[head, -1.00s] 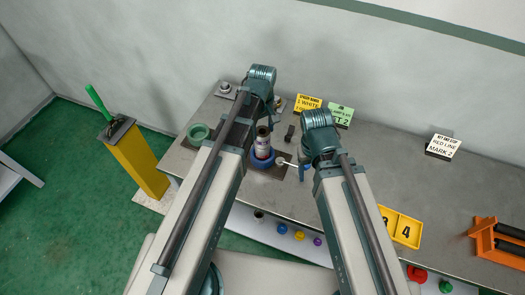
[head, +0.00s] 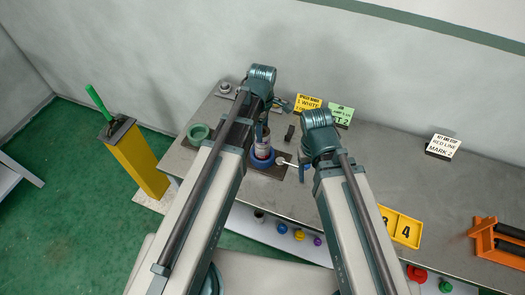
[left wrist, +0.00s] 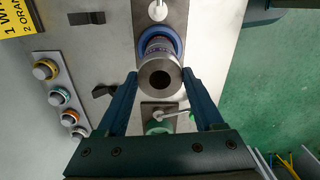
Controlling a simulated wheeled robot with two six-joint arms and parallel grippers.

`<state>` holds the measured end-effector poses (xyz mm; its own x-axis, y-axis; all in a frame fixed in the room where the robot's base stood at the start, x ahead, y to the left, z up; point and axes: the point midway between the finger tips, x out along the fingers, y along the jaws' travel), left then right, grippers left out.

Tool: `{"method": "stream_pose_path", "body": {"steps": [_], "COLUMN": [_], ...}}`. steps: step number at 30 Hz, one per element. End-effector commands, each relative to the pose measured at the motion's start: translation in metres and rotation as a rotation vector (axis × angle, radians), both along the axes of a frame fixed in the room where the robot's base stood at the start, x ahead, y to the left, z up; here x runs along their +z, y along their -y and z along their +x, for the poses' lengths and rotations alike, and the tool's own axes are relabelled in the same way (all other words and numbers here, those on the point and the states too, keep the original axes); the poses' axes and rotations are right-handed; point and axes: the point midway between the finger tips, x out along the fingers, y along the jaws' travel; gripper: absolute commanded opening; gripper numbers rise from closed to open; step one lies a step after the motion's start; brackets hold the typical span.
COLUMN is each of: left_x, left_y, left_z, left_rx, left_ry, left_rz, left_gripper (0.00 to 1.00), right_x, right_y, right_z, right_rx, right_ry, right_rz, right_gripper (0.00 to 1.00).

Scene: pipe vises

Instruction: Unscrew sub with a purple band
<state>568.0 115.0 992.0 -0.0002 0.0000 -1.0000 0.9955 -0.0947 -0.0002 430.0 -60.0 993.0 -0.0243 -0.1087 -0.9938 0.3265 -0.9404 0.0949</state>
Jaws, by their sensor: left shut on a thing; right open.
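The metal sub with a purple band (left wrist: 158,49) stands upright in the vise with the blue ring (left wrist: 178,38). Its round open top faces the left wrist camera. In the head view the sub (head: 262,147) rises from the blue ring, its upper part partly covered by my left arm. My left gripper (left wrist: 160,76) has one finger on each side of the sub and is shut on it, near its top. My right gripper (head: 304,163) is open, to the right of the blue-ringed vise; its fingers are mostly hidden by its own arm.
A vise with a green ring (head: 199,132) stands left of the blue one. A white-knobbed handle (head: 281,162) sticks out beside the blue ring. Sign cards (head: 308,103) stand at the back. A row of coloured-ring pieces (left wrist: 58,97) lies left in the wrist view. A yellow tray (head: 405,228) lies right.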

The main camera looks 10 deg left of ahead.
Motion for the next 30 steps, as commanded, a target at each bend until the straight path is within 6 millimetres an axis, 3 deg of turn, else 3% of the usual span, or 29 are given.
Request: {"method": "stream_pose_path", "body": {"steps": [2,3,14,30], "left_x": [0.0001,0.0001,0.0001,0.0079], "left_y": [0.0000,0.0000,0.0000,0.0000], "left_z": [0.0001,0.0001,0.0001,0.0001], "left_rx": [0.090,0.110,0.103,0.102], "left_ry": [0.000,0.000,0.000,0.000], "left_rz": [0.000,0.000,0.000,0.000], "left_gripper": [0.02,0.65,0.02,0.02], "right_x": [0.0001,0.0001,0.0001,0.0078], "right_y": [0.0000,0.0000,0.0000,0.0000], "right_z": [0.0000,0.0000,0.0000,-0.0001], "right_rx": [0.000,0.000,0.000,0.000], "right_ry": [0.000,0.000,0.000,0.000], "right_rz": [0.000,0.000,0.000,0.000], "right_gripper": [0.64,0.64,0.64,0.64]}}
